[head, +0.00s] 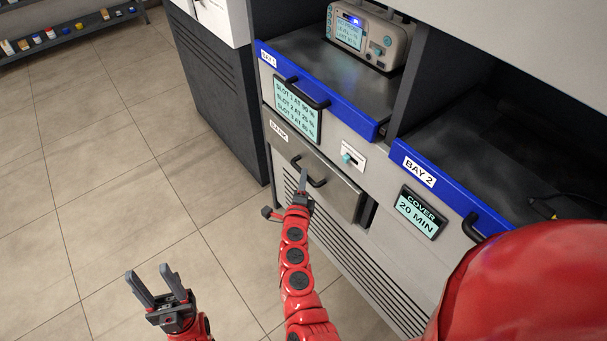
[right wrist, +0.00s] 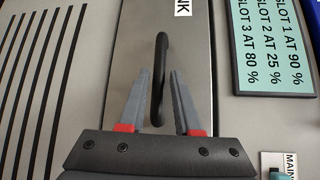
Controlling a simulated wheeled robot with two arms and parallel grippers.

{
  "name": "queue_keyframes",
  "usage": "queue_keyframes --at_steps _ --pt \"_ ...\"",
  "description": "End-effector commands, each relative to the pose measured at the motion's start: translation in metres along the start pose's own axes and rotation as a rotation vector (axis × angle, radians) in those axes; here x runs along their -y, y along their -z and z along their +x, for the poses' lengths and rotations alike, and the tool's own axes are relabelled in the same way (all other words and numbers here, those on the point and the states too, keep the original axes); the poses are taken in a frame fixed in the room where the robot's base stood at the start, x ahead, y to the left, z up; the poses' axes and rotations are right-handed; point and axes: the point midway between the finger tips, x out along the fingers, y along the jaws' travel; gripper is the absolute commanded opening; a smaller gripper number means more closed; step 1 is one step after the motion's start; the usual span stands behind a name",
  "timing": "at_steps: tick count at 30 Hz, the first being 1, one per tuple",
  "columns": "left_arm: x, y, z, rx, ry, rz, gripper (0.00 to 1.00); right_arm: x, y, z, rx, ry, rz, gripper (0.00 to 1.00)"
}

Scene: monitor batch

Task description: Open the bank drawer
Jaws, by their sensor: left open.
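The bank drawer (head: 340,192) is a grey front with a dark bar handle, below Bay 1 in the cabinet. A dark gap shows at its right end; how far it stands out is hard to tell. My right gripper (head: 303,179) is at the handle (head: 314,182). In the right wrist view its fingers (right wrist: 160,85) are open, one on each side of the handle (right wrist: 161,60), with slight gaps visible. The drawer front (right wrist: 195,60) fills the middle there. My left gripper (head: 152,284) is open and empty above the floor at lower left.
Above the drawer are a slot display (head: 297,108) and a blue-edged Bay 1 tray (head: 330,98) bearing a monitor (head: 368,38). A small switch plate (head: 351,157), a cover display (head: 418,212) and Bay 2 (head: 440,183) are to the right. Floor to the left is clear.

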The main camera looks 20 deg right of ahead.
Motion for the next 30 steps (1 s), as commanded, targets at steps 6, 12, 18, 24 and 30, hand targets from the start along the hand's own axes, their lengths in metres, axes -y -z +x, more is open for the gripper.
queue_keyframes --at_steps 6,12,18,24,30 --pt "0.0 0.0 -0.003 0.0 0.0 0.0 0.5 -0.001 -0.001 0.022 0.002 -0.001 -0.001 0.32" --pt "0.0 0.0 -0.003 0.0 0.0 0.0 0.5 -0.001 -0.001 0.026 0.001 -0.001 0.0 0.32" --pt "0.0 -0.001 -0.003 0.0 0.0 0.0 0.5 -0.001 -0.001 0.025 0.001 -0.002 0.0 0.21" --pt "0.0 -0.001 -0.003 0.0 0.0 0.0 0.5 -0.001 -0.001 0.025 0.001 -0.002 -0.001 0.0" --pt "0.0 -0.001 -0.003 0.0 0.0 0.0 0.5 -0.002 -0.001 0.025 0.001 -0.002 -0.001 0.0"
